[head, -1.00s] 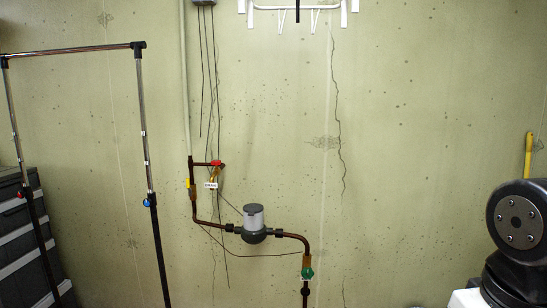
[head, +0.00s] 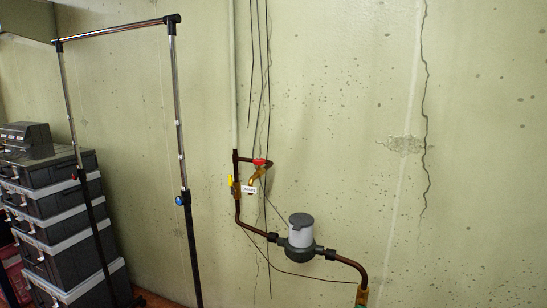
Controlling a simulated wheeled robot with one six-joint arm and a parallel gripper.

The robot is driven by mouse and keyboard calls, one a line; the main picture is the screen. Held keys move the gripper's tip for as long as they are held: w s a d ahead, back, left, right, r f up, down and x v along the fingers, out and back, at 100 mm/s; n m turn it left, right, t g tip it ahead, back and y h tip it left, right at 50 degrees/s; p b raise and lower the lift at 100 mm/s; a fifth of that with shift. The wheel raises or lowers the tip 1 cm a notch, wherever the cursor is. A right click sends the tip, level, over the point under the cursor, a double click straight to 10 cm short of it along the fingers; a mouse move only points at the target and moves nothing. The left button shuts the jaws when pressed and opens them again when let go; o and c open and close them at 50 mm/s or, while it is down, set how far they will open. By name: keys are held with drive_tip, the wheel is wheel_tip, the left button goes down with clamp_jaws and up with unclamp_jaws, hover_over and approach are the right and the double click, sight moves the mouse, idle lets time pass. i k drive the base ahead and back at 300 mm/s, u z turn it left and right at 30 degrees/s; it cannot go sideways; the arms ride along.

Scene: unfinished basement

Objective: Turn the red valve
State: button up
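The red valve (head: 259,162) is a small red handle on the short copper branch near the top of the pipework on the wall. A brass spout and a white tag (head: 249,190) hang just below it. A yellow handle (head: 230,181) sits to its left on the vertical pipe. My gripper is not in view, so its state and distance from the valve do not show.
A grey water meter (head: 301,232) sits lower right on the copper pipe. A metal garment rack (head: 118,31) stands left of the pipes. Thin cables hang around the valve.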

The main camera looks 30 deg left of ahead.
sight(259, 162)
drive_tip(key=u, duration=0.3)
drive_tip(key=i, duration=0.6)
drive_tip(key=u, duration=1.15)
drive_tip(key=i, duration=0.8)
drive_tip(key=u, duration=0.1)
